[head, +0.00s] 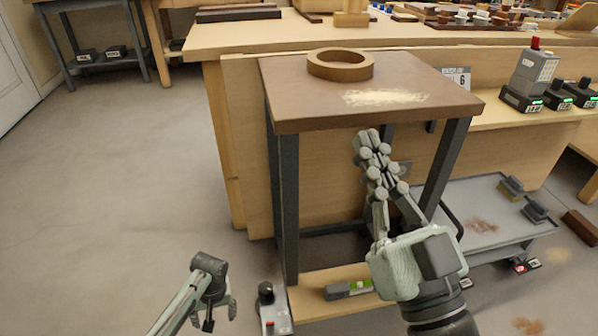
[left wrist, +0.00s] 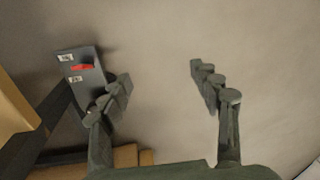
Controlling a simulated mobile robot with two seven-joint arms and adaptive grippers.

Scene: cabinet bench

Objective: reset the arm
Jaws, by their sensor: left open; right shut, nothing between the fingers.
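My right gripper (head: 369,140) is shut and empty, pointing up in front of the small brown-topped table (head: 300,98). Its fingertips show just below the tabletop's front edge. My left gripper (head: 222,312) is low at the bottom of the head view, left of the table legs. In the left wrist view my left gripper (left wrist: 160,80) is open, with bare floor between its fingers. A wooden ring (head: 340,65) lies on the tabletop.
A grey box with a red part (left wrist: 84,72) is beside one left finger. A grey low cart (head: 480,215) stands right of the table. A long wooden bench (head: 230,38) is behind. Floor at left (head: 120,180) is clear.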

